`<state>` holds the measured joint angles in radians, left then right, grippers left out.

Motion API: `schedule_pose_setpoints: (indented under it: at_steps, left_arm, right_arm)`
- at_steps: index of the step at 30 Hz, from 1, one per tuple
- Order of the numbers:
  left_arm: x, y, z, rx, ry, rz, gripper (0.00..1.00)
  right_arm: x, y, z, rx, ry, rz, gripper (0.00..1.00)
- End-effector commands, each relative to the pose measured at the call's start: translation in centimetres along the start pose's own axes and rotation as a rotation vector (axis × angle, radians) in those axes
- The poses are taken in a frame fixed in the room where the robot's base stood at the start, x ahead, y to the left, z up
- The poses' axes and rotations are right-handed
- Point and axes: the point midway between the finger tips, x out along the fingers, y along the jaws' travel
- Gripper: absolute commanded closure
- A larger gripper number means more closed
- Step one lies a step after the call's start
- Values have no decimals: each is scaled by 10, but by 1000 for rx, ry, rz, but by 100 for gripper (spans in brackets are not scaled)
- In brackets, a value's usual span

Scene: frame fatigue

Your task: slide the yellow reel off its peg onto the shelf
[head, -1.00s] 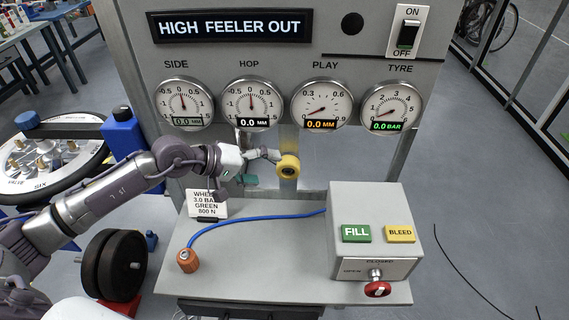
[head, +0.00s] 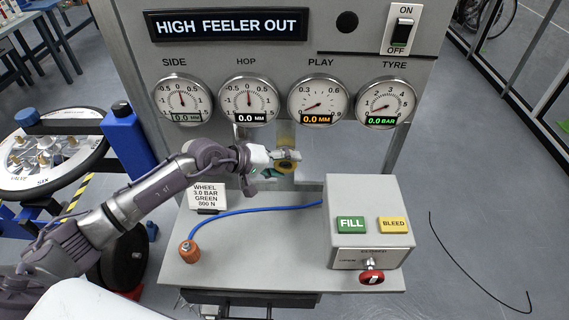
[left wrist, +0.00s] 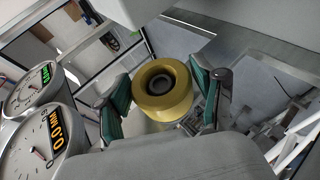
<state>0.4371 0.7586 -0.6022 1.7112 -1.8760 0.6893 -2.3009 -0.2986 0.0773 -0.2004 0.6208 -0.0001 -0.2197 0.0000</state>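The yellow reel (head: 286,168) is below the gauges in the head view, partly covered by my left gripper. Its round face and dark centre hole show in the left wrist view (left wrist: 160,94). My left gripper (head: 280,163) is at the reel. In the left wrist view its green-padded fingers (left wrist: 160,100) stand open on either side of the reel, with gaps between pads and reel. The peg is hidden. A grey shelf (head: 255,262) lies below the reel. My right gripper is not in view.
A grey box (head: 368,195) with FILL and BLEED buttons and a red knob stands on the shelf's right. A blue hose (head: 255,210) runs from it to an orange fitting (head: 189,251). A wheel (head: 55,150) lies at left. The shelf's middle front is clear.

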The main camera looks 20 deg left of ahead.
Motion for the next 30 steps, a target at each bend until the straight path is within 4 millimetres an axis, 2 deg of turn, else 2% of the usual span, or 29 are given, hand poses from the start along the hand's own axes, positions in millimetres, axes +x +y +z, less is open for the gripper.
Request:
schedule_pose_setpoints:
  at_steps: [1, 6, 7, 12, 14, 30]
  left_arm:
    - [0, 0, 0, 0, 0, 0, 46]
    - [0, 0, 0, 0, 0, 0, 74]
    - [0, 0, 0, 0, 0, 0, 45]
    - [0, 0, 0, -1, 0, 0, 74]
    - [0, 0, 0, -1, 0, 0, 82]
    - [-7, 0, 16, -1, -1, -1, 82]
  right_arm:
    - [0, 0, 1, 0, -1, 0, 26]
    - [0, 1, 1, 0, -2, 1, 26]
    - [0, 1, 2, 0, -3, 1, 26]
    - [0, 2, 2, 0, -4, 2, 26]
    - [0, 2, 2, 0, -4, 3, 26]
    - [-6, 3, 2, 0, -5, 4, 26]
